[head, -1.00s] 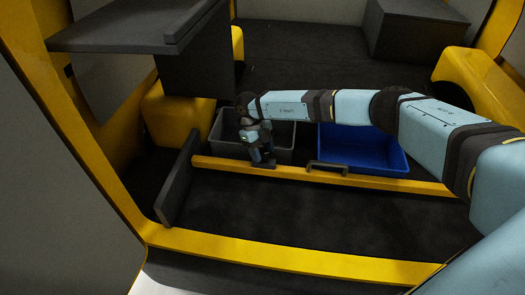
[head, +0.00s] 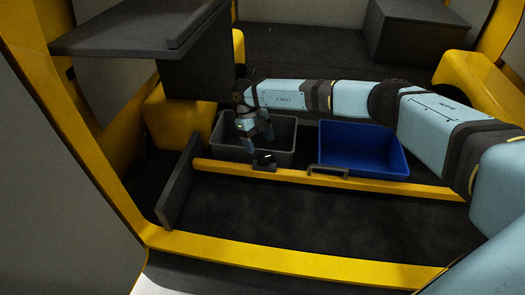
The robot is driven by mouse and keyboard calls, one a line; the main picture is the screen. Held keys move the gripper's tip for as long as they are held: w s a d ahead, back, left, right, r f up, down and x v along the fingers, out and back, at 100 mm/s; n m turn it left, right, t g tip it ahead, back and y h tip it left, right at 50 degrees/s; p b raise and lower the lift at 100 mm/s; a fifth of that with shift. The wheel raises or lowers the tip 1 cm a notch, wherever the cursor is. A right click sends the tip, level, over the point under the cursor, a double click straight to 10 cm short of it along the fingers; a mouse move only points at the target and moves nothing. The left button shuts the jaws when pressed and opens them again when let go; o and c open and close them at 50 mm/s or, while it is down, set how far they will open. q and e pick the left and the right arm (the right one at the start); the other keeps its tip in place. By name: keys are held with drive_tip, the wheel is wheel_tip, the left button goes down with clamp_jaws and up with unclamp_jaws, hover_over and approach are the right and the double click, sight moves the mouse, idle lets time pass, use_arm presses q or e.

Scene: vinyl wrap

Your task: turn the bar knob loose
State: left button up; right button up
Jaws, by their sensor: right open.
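The yellow bar (head: 225,169) runs across the van bed in front of two bins. The bar knob (head: 264,160), a small dark piece with a pale mark, sits on the bar left of its middle. My right gripper (head: 260,140) points down just above and behind the knob, over the grey bin. It is open and apart from the knob, with nothing seen between its fingers. My left gripper is not in view.
A grey bin (head: 224,147) and a blue bin (head: 362,166) stand behind the bar. A dark handle (head: 328,171) is on the bar. A dark shelf (head: 130,32) overhangs at upper left. The dark floor (head: 320,220) before the bar is clear.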

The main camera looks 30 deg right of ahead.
drive_tip(key=d+v, duration=0.1)
drive_tip(key=v, duration=0.7)
drive_tip(key=shift+w+a+r, duration=0.15)
drive_tip(key=shift+a+r, duration=0.25)
drive_tip(key=shift+a, duration=0.15)
